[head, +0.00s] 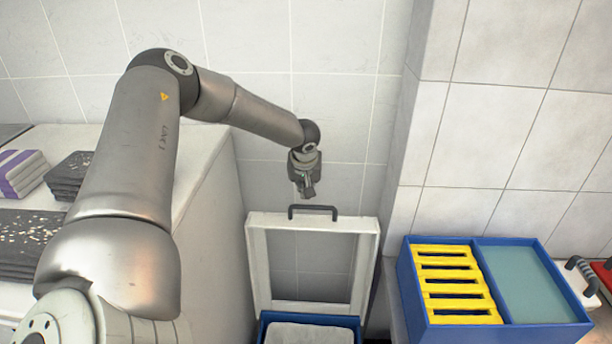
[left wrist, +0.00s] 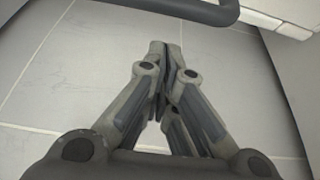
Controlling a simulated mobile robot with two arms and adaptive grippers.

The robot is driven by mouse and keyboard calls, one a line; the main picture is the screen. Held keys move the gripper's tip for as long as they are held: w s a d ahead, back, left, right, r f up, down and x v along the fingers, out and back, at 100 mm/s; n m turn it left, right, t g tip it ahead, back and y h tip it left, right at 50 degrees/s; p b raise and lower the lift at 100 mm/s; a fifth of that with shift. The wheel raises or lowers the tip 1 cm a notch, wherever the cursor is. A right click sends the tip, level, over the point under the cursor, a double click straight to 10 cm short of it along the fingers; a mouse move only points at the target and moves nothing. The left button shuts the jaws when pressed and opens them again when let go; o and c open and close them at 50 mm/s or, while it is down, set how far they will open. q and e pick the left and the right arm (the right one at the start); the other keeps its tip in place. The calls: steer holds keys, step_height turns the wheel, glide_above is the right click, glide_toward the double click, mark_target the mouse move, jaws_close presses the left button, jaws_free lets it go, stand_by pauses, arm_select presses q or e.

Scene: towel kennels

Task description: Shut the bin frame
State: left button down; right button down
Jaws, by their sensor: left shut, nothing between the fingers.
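The bin frame (head: 260,275) is a white square frame with an open middle, standing raised and upright above the blue bin (head: 264,325). A white liner (head: 310,335) shows inside the bin. A dark handle (head: 313,208) is on the frame's top edge; it also shows at the top of the left wrist view (left wrist: 190,10). My left gripper (head: 306,192) is shut and empty, just above the handle and apart from it. Its closed fingers (left wrist: 165,60) show against the wall tiles in the left wrist view. My right gripper is not in view.
A white counter (head: 190,165) with folded dark towels (head: 72,172) and purple-striped towels (head: 22,172) is at left. A blue box (head: 420,300) with yellow slats stands at right, beside a tiled wall corner.

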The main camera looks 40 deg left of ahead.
arm_select(q)
steer(key=shift+s+d+p, duration=0.4)
steer(key=shift+s+d, duration=0.25)
steer(key=shift+s, duration=0.2)
steer(key=shift+s, duration=0.2)
